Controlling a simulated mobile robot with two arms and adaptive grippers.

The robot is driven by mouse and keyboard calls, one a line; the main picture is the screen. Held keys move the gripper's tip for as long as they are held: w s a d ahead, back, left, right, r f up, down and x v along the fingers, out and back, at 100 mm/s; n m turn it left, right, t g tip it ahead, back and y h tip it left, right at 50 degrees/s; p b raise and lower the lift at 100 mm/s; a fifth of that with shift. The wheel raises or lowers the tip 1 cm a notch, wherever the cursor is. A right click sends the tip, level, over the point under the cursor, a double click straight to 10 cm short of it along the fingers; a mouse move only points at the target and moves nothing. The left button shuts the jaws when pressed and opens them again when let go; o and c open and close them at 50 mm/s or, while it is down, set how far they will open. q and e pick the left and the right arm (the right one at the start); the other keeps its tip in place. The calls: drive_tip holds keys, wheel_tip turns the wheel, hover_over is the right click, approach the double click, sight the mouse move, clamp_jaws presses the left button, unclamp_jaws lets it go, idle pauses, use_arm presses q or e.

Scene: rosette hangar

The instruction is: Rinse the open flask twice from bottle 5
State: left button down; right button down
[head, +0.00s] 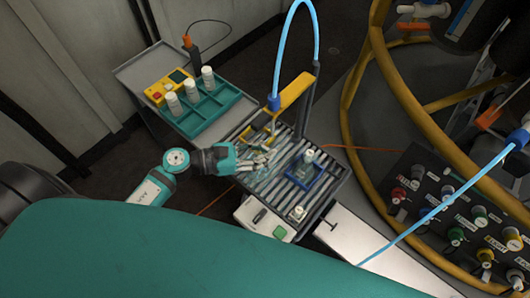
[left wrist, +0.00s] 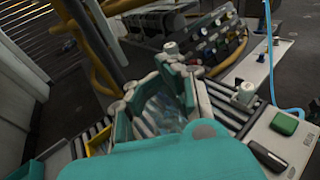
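My left gripper (head: 262,160) reaches in from the left over the slatted rack. In the left wrist view its two fingers (left wrist: 155,88) stand apart, with a clear bluish thing, perhaps the flask (left wrist: 165,112), between them. I cannot tell whether the fingers press on it. A white-capped clear vessel (head: 309,156) stands in a blue holder (head: 316,186) right of the gripper. A smaller white-capped vessel (head: 298,213) stands at the rack's front; a white cap also shows in the left wrist view (left wrist: 245,92). Several white bottles (head: 190,90) stand at the teal tray; their numbers are unreadable. My right gripper is out of view.
A yellow device (head: 163,91) lies beside the teal tray (head: 206,116). A white box (head: 254,220) with a green button is in front. Yellow rails and a connector panel (head: 455,215) bound the right.

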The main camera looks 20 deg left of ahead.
use_arm(q)
drive_tip(key=shift+w+d+r, duration=0.15)
drive_tip(key=shift+w, duration=0.35)
drive_tip(key=shift+w+d, duration=0.3)
drive_tip(key=shift+w, duration=0.45)
drive_tip(key=shift+w+d, duration=0.3)
drive_tip(key=shift+w, duration=0.4)
drive_tip(key=shift+w+d, duration=0.3)
drive_tip(key=shift+w, duration=0.45)
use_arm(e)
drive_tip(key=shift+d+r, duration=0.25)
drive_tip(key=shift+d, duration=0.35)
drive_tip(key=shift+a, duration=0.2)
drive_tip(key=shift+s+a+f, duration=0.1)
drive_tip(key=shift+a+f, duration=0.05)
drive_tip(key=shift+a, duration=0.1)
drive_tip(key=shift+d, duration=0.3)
